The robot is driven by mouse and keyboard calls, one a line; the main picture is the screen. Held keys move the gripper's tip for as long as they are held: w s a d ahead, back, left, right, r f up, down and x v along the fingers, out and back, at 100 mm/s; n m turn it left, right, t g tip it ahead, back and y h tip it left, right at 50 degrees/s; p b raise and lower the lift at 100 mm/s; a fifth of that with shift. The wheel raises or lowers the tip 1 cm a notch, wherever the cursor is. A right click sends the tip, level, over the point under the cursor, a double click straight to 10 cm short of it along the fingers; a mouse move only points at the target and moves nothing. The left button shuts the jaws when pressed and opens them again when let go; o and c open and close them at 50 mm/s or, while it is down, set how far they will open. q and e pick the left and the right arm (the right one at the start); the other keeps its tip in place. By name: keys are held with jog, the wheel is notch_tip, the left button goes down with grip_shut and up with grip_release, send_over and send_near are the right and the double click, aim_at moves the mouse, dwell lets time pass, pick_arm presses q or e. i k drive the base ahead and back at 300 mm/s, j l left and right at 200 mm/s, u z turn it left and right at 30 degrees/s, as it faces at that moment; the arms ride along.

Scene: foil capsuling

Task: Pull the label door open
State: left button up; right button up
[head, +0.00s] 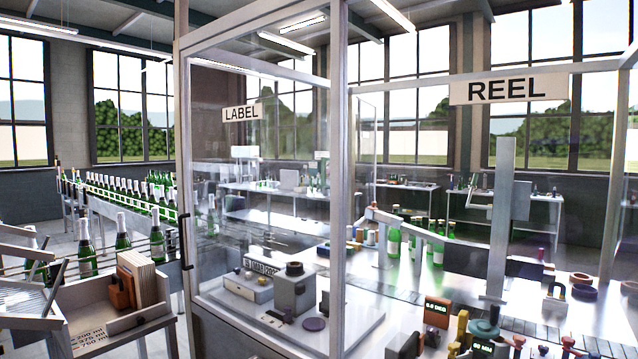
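The label door (222,165) is a clear glass panel in a pale metal frame, left of centre in the head view. The door looks shut, with no clear gap at the handle side. Neither of my grippers is in view, and nothing is seen touching the handle.
A REEL sign (508,89) hangs on the bay to the right, over a bench with knobs and bottles. Left of the door stands a tray (120,330) with a wooden block and cards. Green bottles (122,240) line a conveyor behind it.

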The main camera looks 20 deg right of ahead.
aim_at(257, 110)
jog(key=z, duration=0.2)
jog(key=i+j, duration=1.25)
jog(key=i, duration=0.15)
